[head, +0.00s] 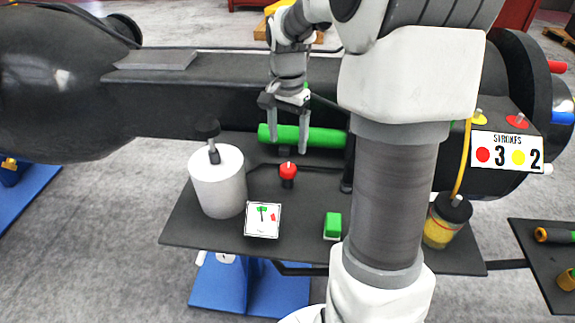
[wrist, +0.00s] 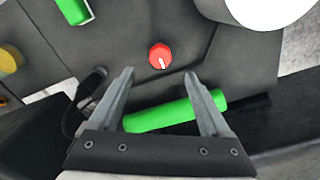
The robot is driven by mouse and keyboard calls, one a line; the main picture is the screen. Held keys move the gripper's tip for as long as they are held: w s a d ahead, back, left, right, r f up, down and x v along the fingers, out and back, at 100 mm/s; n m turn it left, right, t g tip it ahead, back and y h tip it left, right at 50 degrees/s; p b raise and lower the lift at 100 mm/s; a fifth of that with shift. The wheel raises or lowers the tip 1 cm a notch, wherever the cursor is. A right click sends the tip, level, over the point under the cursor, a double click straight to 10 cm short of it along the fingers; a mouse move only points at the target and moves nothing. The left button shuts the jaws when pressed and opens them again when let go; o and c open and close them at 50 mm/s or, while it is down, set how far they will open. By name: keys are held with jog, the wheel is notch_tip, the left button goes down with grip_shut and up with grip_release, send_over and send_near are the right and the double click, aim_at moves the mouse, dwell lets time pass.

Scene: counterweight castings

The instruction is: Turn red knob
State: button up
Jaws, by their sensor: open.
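The red knob (head: 288,171) stands on the dark grey shelf, between the white cylinder and the green block. It has a white pointer line on top, clear in the wrist view (wrist: 160,56). My gripper (head: 289,148) is open and empty, its fingers pointing down over the green bar (head: 325,136), behind the knob. In the wrist view my gripper (wrist: 162,82) has its two fingers spread apart, with the knob just beyond the tips and roughly centred between them. The green bar (wrist: 160,117) shows between the fingers.
A white cylinder (head: 218,184) with a black knob stands left of the red knob. A small sign card (head: 262,220) and a green block (head: 333,226) sit in front. A jar of yellow stuff (head: 438,232) and a strokes sign (head: 507,154) are at right. A long black casting (head: 200,95) runs behind.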

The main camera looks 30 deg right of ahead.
aim_at(288, 168)
notch_tip(288, 168, down, 8)
jog(key=shift+f+b, duration=0.2)
jog(key=shift+b, duration=0.2)
grip_shut()
dwell(0.3)
